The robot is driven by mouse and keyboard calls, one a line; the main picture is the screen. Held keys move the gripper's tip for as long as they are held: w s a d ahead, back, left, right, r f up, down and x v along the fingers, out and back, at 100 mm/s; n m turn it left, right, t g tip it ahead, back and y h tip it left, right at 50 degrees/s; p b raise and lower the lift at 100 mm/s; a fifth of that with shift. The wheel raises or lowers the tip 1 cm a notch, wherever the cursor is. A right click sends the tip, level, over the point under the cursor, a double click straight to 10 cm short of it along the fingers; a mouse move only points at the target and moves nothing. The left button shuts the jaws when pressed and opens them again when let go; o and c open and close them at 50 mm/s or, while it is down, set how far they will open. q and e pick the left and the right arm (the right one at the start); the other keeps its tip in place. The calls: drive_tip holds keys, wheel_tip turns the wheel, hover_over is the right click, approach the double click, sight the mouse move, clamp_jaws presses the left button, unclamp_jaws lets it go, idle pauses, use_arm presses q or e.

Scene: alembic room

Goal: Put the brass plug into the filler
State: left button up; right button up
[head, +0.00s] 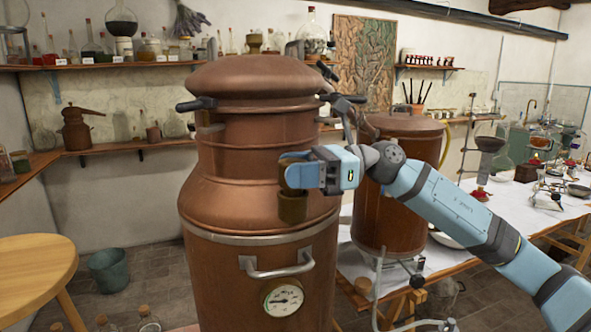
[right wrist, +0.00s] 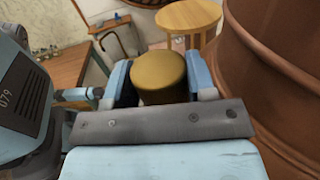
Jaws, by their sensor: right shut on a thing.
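My right gripper (head: 292,174) is shut on the brass plug, in front of the large copper still (head: 250,190) at its shoulder. In the right wrist view the plug (right wrist: 158,75) is a dull yellow round top between the two fingers (right wrist: 160,85). Directly below the fingers in the head view, a dark brass cylinder (head: 293,207) stands against the sloping shoulder, in line with the grip. It looks like the filler neck, but I cannot tell whether the plug is in it, touching it or above it.
The still has a front handle (head: 277,266) and a round gauge (head: 283,298). A second copper vessel (head: 392,190) stands close behind my right arm. A white-topped table (head: 520,208) with glassware is at right. A round wooden stool (head: 35,268) is at left.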

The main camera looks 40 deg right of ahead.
use_arm(q)
drive_tip(key=shift+f+b, duration=1.1)
use_arm(e)
drive_tip(key=shift+f, duration=0.7)
idle(1.5)
drive_tip(key=o, duration=1.1)
drive_tip(key=shift+c, duration=0.2)
use_arm(q)
drive_tip(key=shift+f, duration=0.1)
use_arm(e)
drive_tip(key=shift+d+f, duration=0.1)
use_arm(q)
drive_tip(key=f+b, duration=0.2)
drive_tip(key=b, duration=0.1)
drive_tip(key=f+n+b, duration=0.1)
drive_tip(key=b, duration=0.1)
drive_tip(key=shift+w+d+f, duration=0.1)
drive_tip(key=shift+w+d, duration=0.25)
drive_tip(key=shift+d, duration=0.05)
use_arm(e)
drive_tip(key=v, duration=1.3)
drive_tip(key=shift+d, duration=0.35)
drive_tip(key=shift+s, duration=0.15)
